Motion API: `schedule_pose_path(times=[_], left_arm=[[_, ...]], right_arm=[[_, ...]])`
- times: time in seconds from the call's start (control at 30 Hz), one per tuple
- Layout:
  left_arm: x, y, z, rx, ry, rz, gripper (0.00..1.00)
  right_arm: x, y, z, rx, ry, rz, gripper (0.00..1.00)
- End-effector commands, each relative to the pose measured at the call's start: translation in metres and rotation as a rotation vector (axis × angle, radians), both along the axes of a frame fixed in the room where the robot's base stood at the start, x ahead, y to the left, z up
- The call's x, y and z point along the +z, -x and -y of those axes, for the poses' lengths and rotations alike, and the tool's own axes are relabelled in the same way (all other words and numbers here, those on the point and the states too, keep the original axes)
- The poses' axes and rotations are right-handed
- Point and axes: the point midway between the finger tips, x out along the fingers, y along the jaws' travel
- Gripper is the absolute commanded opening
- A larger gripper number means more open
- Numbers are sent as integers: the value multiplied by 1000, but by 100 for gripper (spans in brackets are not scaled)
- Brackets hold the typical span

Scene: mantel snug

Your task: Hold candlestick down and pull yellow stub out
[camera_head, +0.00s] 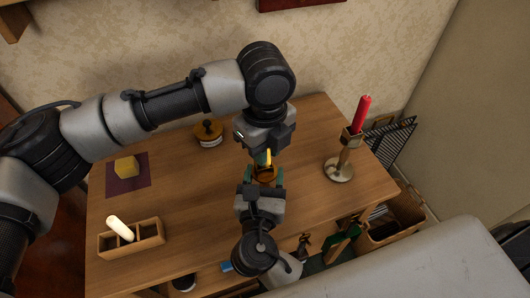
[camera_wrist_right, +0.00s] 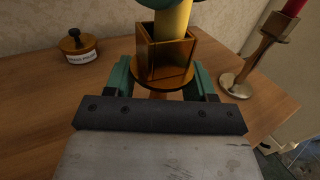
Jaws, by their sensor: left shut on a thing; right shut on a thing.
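The brass candlestick (camera_wrist_right: 165,76) has a square socket and a round plate below it; it also shows between my grippers in the head view (camera_head: 265,173). The yellow stub (camera_wrist_right: 174,30) stands upright in the socket, its lower end hidden by the socket wall; its tip shows in the head view (camera_head: 268,157). My right gripper (camera_head: 262,178) is shut on the candlestick, its green fingers on both sides below the socket. My left gripper (camera_head: 267,148) comes from above and is shut on the stub; a green finger shows at the top of the wrist view.
A second candlestick (camera_head: 341,167) with a red candle (camera_head: 361,115) stands at the right. A lidded pot (camera_head: 208,134) stands at the back. A yellow block (camera_head: 126,167) sits on a purple mat (camera_head: 142,188). A wooden box (camera_head: 148,235) holding a white candle (camera_head: 120,228) is front left.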

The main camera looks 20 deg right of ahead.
Motion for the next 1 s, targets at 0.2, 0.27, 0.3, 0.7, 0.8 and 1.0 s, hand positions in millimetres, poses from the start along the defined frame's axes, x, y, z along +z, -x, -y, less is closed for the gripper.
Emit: schedule_pose_path(times=[0.2,0.27,0.3,0.7,0.8,1.0], left_arm=[[46,0,1,0,4,5,0],[58,0,0,0,3,4,0],[64,0,0,-1,2,3,0],[86,0,0,0,1,1,0],[86,0,0,0,1,1,0],[86,0,0,0,1,1,0]], right_arm=[[-1,0,0,0,0,-2,27],[-1,0,0,0,0,-2,27],[-1,0,0,0,0,-2,27],[-1,0,0,0,0,-2,27],[-1,0,0,0,0,-2,58],[-1,0,0,0,0,-2,85]])
